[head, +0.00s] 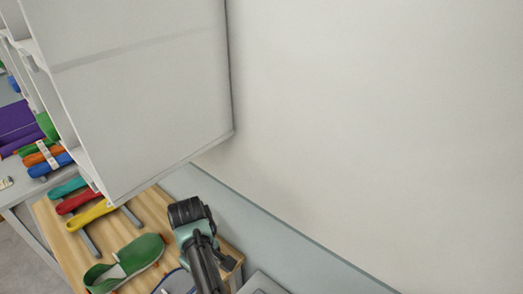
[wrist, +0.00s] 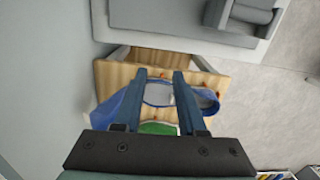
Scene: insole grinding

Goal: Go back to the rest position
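In the wrist view my gripper (wrist: 160,76) points down at a wooden tabletop (wrist: 150,55). Its two fingers stand apart, and I see nothing clamped between them. Below and between the fingers lies a pale grey piece with a blue rim (wrist: 158,95); blue parts (wrist: 205,101) show on both sides of the fingers. A green piece (wrist: 158,128) is partly hidden by the gripper's base. In the head view my black and mint arm (head: 201,250) reaches over the right side of the wooden table (head: 50,218); the fingers cannot be made out there.
A green sandal-like piece (head: 142,254) lies left of my arm, with a blue-rimmed piece (head: 176,284) nearer. Teal, red and yellow insoles (head: 90,214) sit on a rack. A large white cabinet (head: 150,100) hangs above the table's back. The wall (head: 380,130) at right is bare.

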